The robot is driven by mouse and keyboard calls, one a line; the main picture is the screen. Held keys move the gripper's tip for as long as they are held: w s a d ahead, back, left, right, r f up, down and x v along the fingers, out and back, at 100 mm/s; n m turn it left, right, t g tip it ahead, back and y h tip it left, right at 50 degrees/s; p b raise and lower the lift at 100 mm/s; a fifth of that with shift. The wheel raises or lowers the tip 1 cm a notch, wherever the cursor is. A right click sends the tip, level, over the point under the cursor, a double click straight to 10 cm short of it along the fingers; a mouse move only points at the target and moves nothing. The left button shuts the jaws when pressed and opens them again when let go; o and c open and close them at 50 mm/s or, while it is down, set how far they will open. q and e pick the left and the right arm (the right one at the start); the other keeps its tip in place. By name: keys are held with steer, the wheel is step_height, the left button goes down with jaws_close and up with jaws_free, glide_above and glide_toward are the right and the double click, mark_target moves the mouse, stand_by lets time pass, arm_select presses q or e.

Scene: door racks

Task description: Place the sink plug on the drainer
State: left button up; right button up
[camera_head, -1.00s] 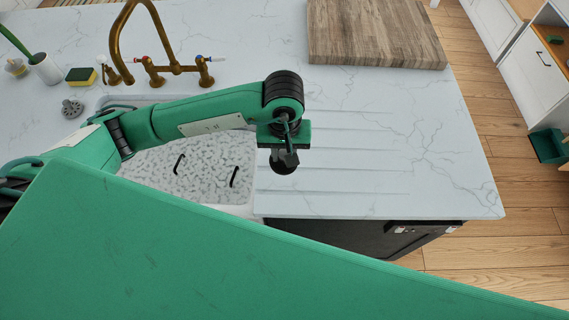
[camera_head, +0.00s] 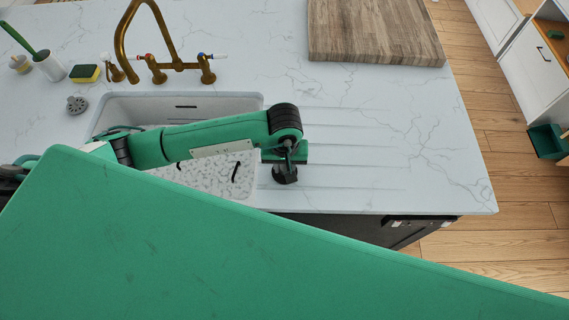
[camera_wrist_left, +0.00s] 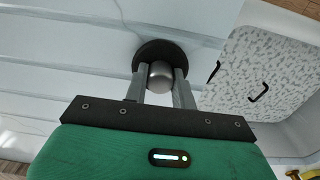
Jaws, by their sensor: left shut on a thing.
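The sink plug (camera_wrist_left: 160,50) has a black round base and a silver knob. In the left wrist view, the fingers of my left gripper (camera_wrist_left: 161,82) are shut on the knob. In the head view, my left gripper (camera_head: 285,165) points down with the plug (camera_head: 285,177) over the grooved drainer (camera_head: 345,160), just right of the sink (camera_head: 180,104). The plug is low at the drainer's front left part; I cannot tell whether its base touches the surface. My right gripper is not in view.
A brass tap (camera_head: 140,40) stands behind the sink, with a sponge (camera_head: 85,73) and a grey round strainer-like part (camera_head: 76,104) to its left. A wooden board (camera_head: 375,32) lies at the back. The drainer's right side is clear.

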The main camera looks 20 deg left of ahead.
mark_target(285, 166)
arm_select(q)
steer(key=o, duration=1)
steer(key=shift+f, duration=0.1)
steer(key=shift+r+p, duration=0.3)
steer(key=shift+p, duration=0.1)
step_height(285, 166, up, 12)
steer(key=b, duration=0.5)
steer(key=shift+b, duration=0.3)
steer(key=shift+f, duration=0.15)
